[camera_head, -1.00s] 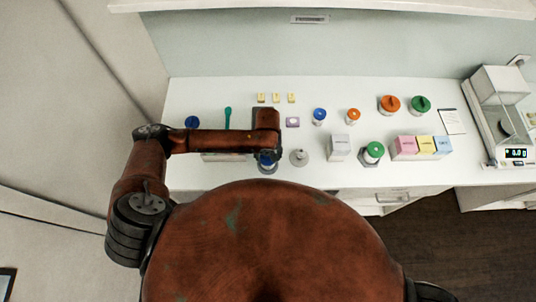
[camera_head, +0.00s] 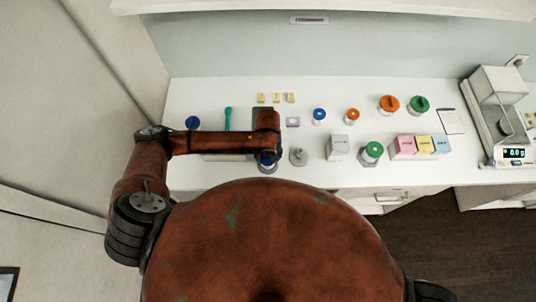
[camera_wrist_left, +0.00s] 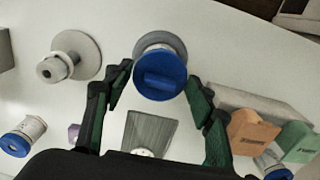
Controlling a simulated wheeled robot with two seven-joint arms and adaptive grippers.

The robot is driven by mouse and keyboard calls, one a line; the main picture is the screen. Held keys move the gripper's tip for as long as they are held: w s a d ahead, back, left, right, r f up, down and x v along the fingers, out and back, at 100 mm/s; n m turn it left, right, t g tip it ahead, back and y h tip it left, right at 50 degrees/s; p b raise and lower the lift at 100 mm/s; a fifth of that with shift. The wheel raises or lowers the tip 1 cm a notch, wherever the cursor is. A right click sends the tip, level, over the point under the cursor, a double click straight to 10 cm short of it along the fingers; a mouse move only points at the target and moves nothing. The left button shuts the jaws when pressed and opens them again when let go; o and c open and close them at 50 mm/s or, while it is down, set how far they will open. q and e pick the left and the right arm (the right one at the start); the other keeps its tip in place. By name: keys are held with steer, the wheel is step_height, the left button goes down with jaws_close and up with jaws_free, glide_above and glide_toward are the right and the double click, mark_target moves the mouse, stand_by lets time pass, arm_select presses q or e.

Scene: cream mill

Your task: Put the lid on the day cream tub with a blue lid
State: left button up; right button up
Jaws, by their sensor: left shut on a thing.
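A blue lid with a raised grip bar (camera_wrist_left: 160,76) is between the two fingers of my left gripper (camera_wrist_left: 161,82) in the left wrist view. The gripper is shut on it. A pale tub (camera_wrist_left: 153,48) shows just past the lid, on a round grey base. The lid appears over the tub's top, but I cannot tell whether it is seated. In the head view the blue lid (camera_head: 267,159) shows at the end of my left arm, near the table's front edge. My right gripper is not in view.
A grey disc with a knob (camera_head: 299,157) stands close to the right. Another blue-lidded jar (camera_head: 319,115) and an orange-lidded jar (camera_head: 352,115) stand farther back. A green-lidded jar (camera_head: 374,150) and coloured boxes (camera_head: 404,147) are to the right. A grey tray (camera_wrist_left: 262,103) lies beside the gripper.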

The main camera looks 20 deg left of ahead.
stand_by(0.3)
arm_select(q)
steer(key=o, duration=0.8)
steer(key=shift+o, duration=0.7)
steer(key=o, duration=0.4)
step_height(320, 180, up, 5)
steer(key=p, duration=0.6)
steer(key=shift+r, duration=1.05)
